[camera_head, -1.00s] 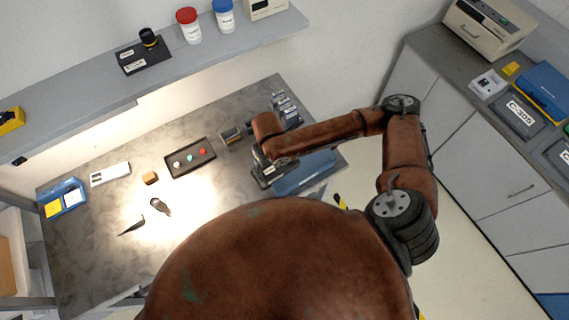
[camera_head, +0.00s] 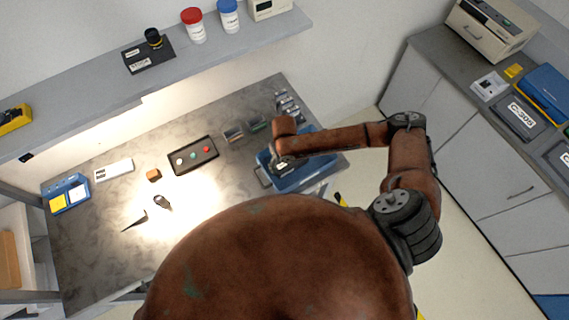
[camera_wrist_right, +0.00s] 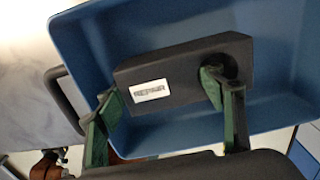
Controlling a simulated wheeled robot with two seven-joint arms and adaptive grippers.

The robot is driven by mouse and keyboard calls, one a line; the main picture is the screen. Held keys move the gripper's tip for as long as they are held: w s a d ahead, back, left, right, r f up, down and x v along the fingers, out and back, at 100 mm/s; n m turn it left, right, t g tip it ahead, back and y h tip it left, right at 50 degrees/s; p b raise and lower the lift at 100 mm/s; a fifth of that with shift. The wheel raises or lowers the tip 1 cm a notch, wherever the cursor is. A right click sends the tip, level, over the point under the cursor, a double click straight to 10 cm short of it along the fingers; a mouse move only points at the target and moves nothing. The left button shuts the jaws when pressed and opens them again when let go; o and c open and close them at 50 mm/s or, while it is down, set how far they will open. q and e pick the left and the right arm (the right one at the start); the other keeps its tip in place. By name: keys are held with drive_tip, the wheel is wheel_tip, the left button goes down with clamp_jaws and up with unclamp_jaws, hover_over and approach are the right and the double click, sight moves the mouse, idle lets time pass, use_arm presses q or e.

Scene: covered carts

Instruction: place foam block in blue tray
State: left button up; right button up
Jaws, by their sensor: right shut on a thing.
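The dark foam block (camera_wrist_right: 185,68), with a white label reading REPAIR, is between the green-padded fingers of my right gripper (camera_wrist_right: 160,94) in the right wrist view. The gripper is shut on it. The blue tray (camera_wrist_right: 290,45) lies behind and below the block in that view. In the head view my right gripper (camera_head: 279,163) is over the left part of the blue tray (camera_head: 318,172), at the right end of the grey table. I cannot tell whether the block touches the tray floor. My left gripper is not in view.
A dark tray with coloured knobs (camera_head: 193,156) sits left of the blue tray on the grey table (camera_head: 90,255). An orange block (camera_head: 154,175) and dark tools (camera_head: 162,202) lie farther left. A shelf (camera_head: 90,105) runs above the table's back.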

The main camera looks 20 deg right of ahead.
sight(284, 164)
drive_tip(key=o, duration=1.2)
drive_tip(key=shift+f, duration=0.1)
drive_tip(key=shift+c, duration=0.2)
wheel_tip(284, 164, up, 12)
drive_tip(key=shift+b, duration=0.35)
